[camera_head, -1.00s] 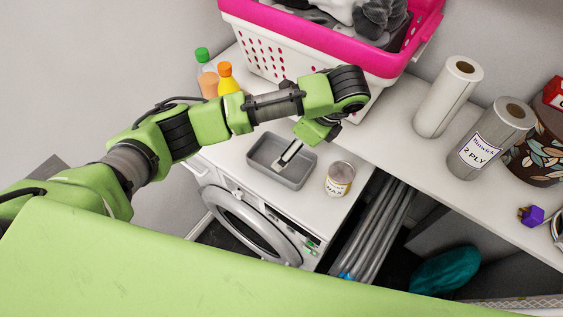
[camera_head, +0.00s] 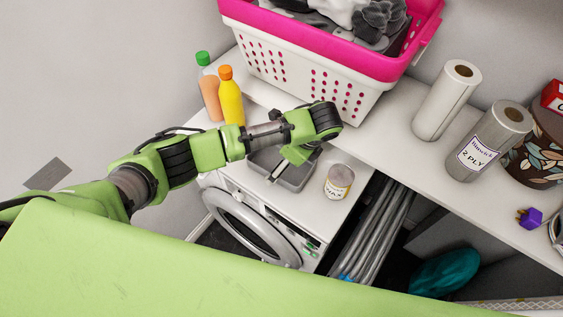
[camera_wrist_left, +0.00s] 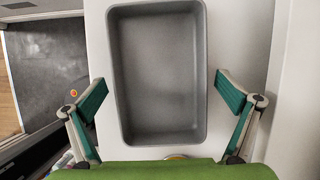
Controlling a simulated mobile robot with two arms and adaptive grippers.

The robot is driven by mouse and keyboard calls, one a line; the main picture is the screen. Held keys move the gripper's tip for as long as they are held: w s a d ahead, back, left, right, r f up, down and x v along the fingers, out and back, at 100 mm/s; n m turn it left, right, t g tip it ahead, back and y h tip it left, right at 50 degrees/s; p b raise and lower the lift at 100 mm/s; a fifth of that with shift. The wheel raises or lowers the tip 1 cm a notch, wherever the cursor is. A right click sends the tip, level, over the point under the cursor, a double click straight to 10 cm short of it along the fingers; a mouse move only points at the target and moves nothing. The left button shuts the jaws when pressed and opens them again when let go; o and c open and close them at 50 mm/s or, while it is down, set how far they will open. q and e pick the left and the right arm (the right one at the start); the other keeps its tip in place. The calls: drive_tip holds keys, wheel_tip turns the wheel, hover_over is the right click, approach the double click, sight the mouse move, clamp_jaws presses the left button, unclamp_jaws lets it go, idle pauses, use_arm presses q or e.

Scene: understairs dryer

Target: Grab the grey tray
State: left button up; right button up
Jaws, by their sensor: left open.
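The grey tray (camera_head: 296,180) is an empty, open rectangular tub on the white top of the washing machine. My left arm covers part of its far side in the head view. In the left wrist view the tray (camera_wrist_left: 158,62) lies lengthwise between the fingers. My left gripper (camera_head: 274,176) points down over the tray. In the left wrist view the gripper (camera_wrist_left: 160,90) is open, with one finger at each long side of the tray. I cannot tell if the fingers touch it. My right gripper is not in view.
A wax tin (camera_head: 339,182) stands just right of the tray. Orange (camera_head: 209,93) and yellow (camera_head: 231,99) bottles stand to the left. A pink-rimmed laundry basket (camera_head: 310,70) is behind. Paper rolls (camera_head: 447,99) stand right. The washing machine (camera_head: 247,228) has a gap beside it.

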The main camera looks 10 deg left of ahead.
use_arm(q)
drive_tip(key=c, duration=1.2)
